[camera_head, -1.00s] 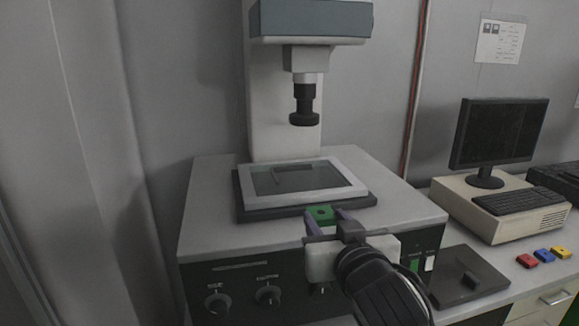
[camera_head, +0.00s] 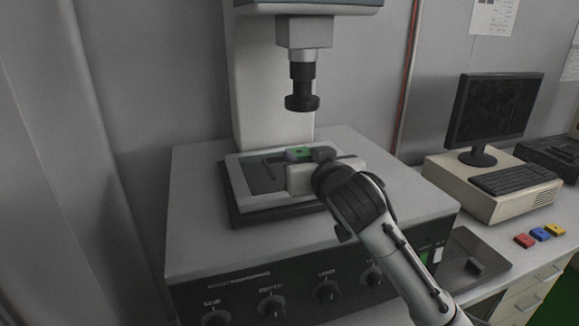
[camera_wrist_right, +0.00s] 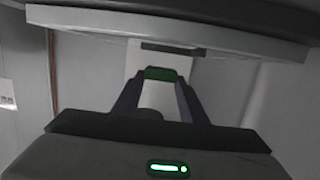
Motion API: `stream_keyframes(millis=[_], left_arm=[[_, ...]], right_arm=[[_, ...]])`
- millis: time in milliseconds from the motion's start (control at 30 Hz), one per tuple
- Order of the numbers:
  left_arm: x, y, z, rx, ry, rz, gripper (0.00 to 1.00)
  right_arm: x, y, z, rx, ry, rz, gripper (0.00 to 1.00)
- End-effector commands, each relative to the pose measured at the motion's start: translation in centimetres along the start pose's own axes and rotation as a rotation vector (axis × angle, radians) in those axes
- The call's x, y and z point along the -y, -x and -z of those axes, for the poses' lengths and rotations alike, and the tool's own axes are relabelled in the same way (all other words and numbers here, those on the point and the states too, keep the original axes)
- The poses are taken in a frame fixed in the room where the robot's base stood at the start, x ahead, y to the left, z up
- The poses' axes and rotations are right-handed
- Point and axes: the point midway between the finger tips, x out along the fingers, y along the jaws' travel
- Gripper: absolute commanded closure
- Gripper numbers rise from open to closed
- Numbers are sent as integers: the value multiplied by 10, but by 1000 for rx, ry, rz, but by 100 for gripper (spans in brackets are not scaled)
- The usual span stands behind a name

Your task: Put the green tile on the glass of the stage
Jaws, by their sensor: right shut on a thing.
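The green tile (camera_head: 298,153) is between the fingers of my right gripper (camera_head: 308,156), which is shut on it. It appears over the glass (camera_head: 262,172) of the stage (camera_head: 240,190) in the head view; whether it touches the glass I cannot tell. In the right wrist view the green tile (camera_wrist_right: 160,74) sits between the two fingertips of my right gripper (camera_wrist_right: 158,80). My right gripper and wrist hide the right part of the stage. My left gripper is not in view.
The microscope's dark lens (camera_head: 302,100) hangs above the stage. Red (camera_head: 525,241), blue (camera_head: 540,234) and yellow (camera_head: 554,230) tiles lie on the right bench near a computer (camera_head: 500,195). A dark pad (camera_head: 465,262) lies right of the microscope.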

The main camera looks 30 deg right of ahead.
Motion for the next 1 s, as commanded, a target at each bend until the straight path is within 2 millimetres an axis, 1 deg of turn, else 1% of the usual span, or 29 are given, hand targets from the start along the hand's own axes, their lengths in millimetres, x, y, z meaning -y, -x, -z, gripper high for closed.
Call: stream_keyframes(millis=[67,200,300,600,700,733,800,833,1000], left_arm=[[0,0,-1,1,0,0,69],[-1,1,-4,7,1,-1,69],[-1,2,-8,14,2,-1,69],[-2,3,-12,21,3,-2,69],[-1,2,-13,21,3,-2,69],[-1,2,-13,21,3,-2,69],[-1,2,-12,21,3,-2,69],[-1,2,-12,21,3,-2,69],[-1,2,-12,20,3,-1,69]], right_arm=[[-2,-2,-2,0,1,-2,83],[-6,-5,-23,5,3,-8,84],[-7,-6,-33,3,0,-11,84],[-7,-7,-35,-1,-2,-10,84],[-7,-7,-38,0,-3,-10,84],[-7,-7,-38,0,-2,-10,58],[-7,-7,-37,0,-2,-10,46],[-7,-7,-37,0,-2,-10,42],[-7,-7,-37,0,-2,-10,42]])
